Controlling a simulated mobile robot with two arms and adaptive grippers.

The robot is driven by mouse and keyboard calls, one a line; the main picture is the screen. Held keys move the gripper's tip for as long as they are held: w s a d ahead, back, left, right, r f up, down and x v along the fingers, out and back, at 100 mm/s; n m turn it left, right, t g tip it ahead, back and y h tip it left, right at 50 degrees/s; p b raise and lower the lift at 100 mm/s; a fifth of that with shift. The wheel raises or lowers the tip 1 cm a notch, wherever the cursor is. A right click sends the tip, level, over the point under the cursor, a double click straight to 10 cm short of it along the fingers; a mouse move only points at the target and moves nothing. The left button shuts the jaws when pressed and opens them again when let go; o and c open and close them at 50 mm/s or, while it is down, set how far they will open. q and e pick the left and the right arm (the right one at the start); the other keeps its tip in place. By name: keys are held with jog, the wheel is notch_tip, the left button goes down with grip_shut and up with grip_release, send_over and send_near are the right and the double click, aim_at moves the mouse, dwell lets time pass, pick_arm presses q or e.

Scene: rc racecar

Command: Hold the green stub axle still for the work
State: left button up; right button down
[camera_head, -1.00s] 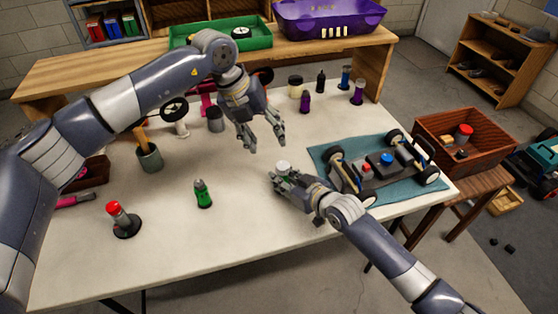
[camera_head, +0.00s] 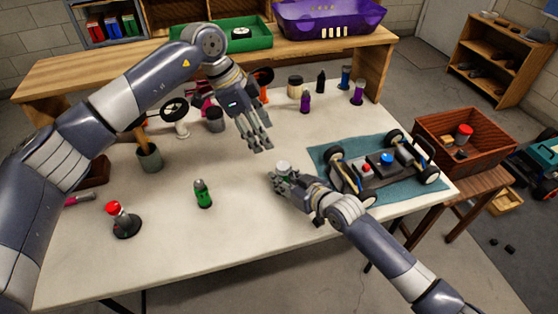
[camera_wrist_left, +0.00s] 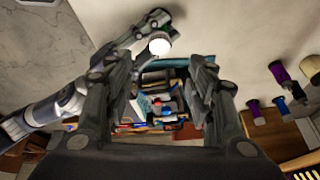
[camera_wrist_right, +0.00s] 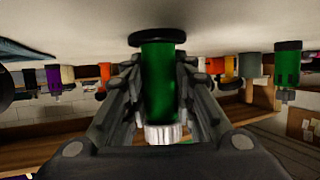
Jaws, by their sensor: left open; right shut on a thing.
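The green stub axle (camera_wrist_right: 160,85) has a black disc at one end and a pale ribbed cap at the other. It stands upright, cap up, in my right gripper (camera_head: 277,181), which is shut around its green body. Its pale cap (camera_head: 284,165) shows above the jaws in the head view. The black disc is at or near the table top; I cannot tell if it touches. My left gripper (camera_head: 264,148) is open and empty, above and behind the cap. The left wrist view shows the cap (camera_wrist_left: 159,45) beyond the open fingers.
Another green piece (camera_head: 203,193) stands alone at the table's front middle. A red-topped piece (camera_head: 117,215) is left of it. The car chassis (camera_head: 375,175) lies on a teal mat to the right. Purple and blue pieces stand at the back.

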aim_at(282, 165)
pick_arm(q)
jog(key=shift+n, duration=0.5)
jog(key=x, duration=1.2)
jog(key=c, duration=1.1)
